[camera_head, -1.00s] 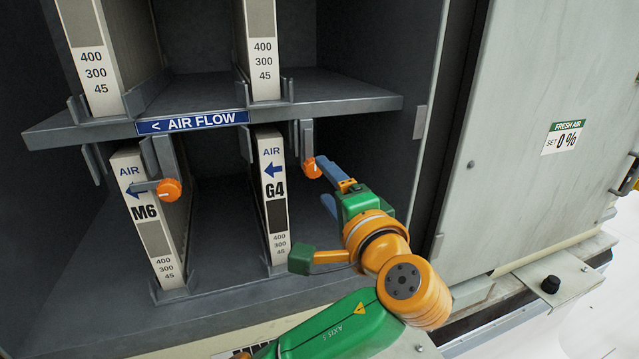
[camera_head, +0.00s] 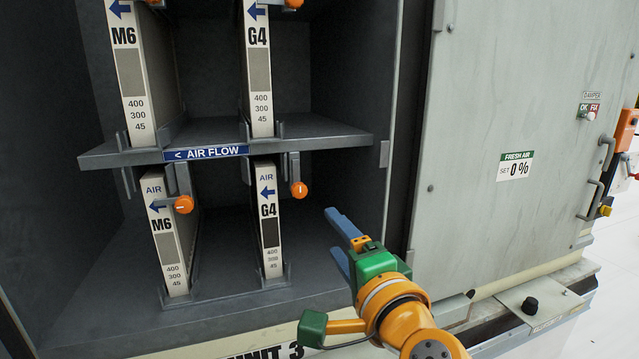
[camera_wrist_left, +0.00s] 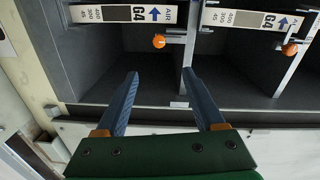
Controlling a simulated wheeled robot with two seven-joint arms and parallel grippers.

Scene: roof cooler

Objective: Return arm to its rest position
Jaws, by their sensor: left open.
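My left gripper (camera_head: 331,231) is in the head view, in front of the lower right of the open cabinet bay. Its two blue fingers are apart with nothing between them. It is right of and below the orange knob (camera_head: 299,190) beside the lower G4 filter (camera_head: 271,230), and clear of it. In the left wrist view the open fingers (camera_wrist_left: 161,72) point toward the cabinet, and an orange knob (camera_wrist_left: 158,41) shows beyond them. My right gripper is not in view.
A shelf (camera_head: 330,133) with an air flow label crosses the bay. A lower M6 filter (camera_head: 168,235) with its own orange knob (camera_head: 184,204) stands at left. A closed grey panel (camera_head: 470,130) is at right, with handles and a ledge below.

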